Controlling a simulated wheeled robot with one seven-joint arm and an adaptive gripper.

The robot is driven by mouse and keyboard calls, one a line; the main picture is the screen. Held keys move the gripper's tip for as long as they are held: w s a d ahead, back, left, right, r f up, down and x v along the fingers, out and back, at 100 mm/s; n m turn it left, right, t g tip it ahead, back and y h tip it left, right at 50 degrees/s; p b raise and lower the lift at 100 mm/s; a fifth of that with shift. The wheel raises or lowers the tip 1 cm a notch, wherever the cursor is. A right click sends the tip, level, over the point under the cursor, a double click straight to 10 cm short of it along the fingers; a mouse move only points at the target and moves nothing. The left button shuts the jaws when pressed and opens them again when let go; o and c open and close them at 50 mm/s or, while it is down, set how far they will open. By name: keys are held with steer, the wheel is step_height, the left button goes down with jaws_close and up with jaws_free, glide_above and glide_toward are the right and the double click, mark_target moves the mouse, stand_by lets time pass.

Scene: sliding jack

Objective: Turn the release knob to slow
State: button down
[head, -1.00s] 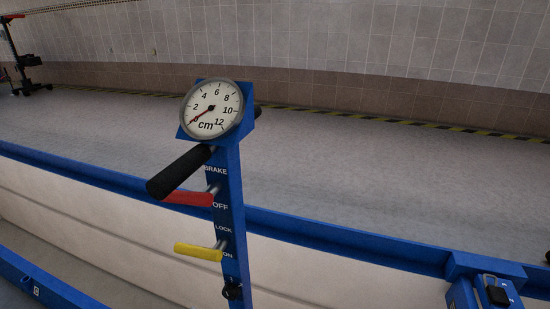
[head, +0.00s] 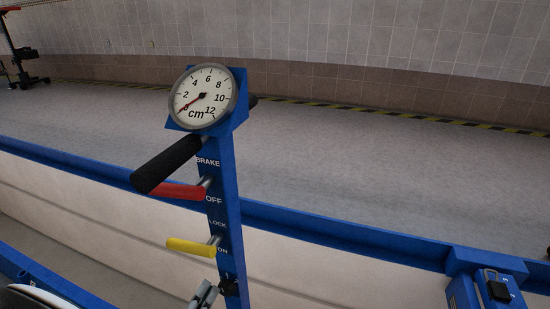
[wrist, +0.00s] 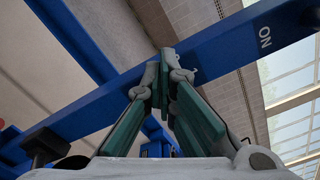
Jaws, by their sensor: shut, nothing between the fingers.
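A small black knob (head: 230,287) sits low on the blue post (head: 228,180), below the yellow lever, near the bottom edge of the head view. I cannot read any slow or fast marking by it. My gripper (head: 203,291) shows just left of the knob, its tips pointing up. In the wrist view my gripper (wrist: 167,54) is shut and empty, its tips in front of the blue post (wrist: 235,48) near the letters ON. The fingers hide part of the post there. I cannot tell whether they touch the knob.
A black handle (head: 166,164), a red lever (head: 178,192) and a yellow lever (head: 191,247) stick out leftward from the post above my gripper. A round cm gauge (head: 203,97) tops it. A dark knob-like part (wrist: 45,147) shows at left in the wrist view.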

steer(key=shift+w+d+r, duration=0.1)
steer(key=shift+w+d, duration=0.05)
steer(key=shift+w, duration=0.3)
steer(key=shift+d, duration=0.2)
stand_by(0.3)
steer(key=shift+d+r+p, duration=0.15)
steer(key=shift+d+p, duration=0.3)
steer(key=shift+p, duration=0.9)
steer(key=a+v, duration=0.1)
steer(key=v, duration=0.5)
steer(key=shift+r+p, duration=0.25)
steer(key=shift+p, duration=0.1)
stand_by(0.5)
